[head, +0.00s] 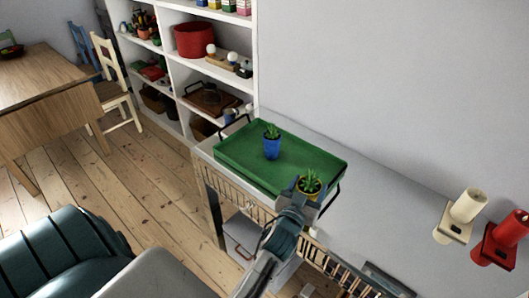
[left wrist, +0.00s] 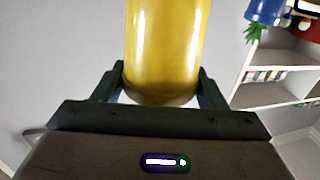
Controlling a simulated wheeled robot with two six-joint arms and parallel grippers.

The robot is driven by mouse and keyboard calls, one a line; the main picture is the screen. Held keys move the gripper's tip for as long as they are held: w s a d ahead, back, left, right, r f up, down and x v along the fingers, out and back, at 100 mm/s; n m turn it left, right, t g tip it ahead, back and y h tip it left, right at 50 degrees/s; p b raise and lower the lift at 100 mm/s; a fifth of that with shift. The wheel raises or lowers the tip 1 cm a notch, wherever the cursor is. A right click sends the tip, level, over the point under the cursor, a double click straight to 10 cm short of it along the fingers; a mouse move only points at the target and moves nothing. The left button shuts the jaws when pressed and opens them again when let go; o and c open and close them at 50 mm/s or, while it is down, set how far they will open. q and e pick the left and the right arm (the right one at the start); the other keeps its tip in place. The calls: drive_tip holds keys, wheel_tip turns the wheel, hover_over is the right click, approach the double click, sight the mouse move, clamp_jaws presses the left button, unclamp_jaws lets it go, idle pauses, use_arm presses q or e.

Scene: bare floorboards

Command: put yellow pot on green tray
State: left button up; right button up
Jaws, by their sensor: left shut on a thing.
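The yellow pot (left wrist: 163,50) fills the top middle of the left wrist view, between the two dark fingers of my left gripper (left wrist: 160,82). In the head view the yellow pot (head: 309,186) holds a green plant, and my left gripper (head: 308,192) is shut on it at the near right corner of the green tray. The green tray (head: 236,150) lies on a white cabinet top. I cannot tell whether the pot touches the tray. A blue pot (head: 272,149) with a plant stands on the tray. My right gripper is not in view.
The white cabinet top (head: 385,205) is clear right of the tray. A cream candle (head: 467,205) and a red candle (head: 509,230) are at the far right. A white shelf (head: 215,70) with a red basket (head: 194,40) stands behind left. The tray's right half has bare room.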

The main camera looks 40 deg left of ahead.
use_arm(q)
drive_tip(key=shift+w+a+r, duration=0.2)
drive_tip(key=w+a+f, duration=0.1)
drive_tip(key=w+a, duration=0.2)
drive_tip(key=a, duration=0.1)
drive_tip(key=w+a+f, duration=0.2)
drive_tip(key=w+a, duration=0.1)
drive_tip(key=a, duration=0.1)
drive_tip(key=w+a+f, duration=0.2)
drive_tip(key=w+a, duration=0.1)
drive_tip(key=a, duration=0.1)
drive_tip(key=shift+w+a+f, duration=0.15)
drive_tip(key=shift+w, duration=0.1)
drive_tip(key=o, duration=1.3)
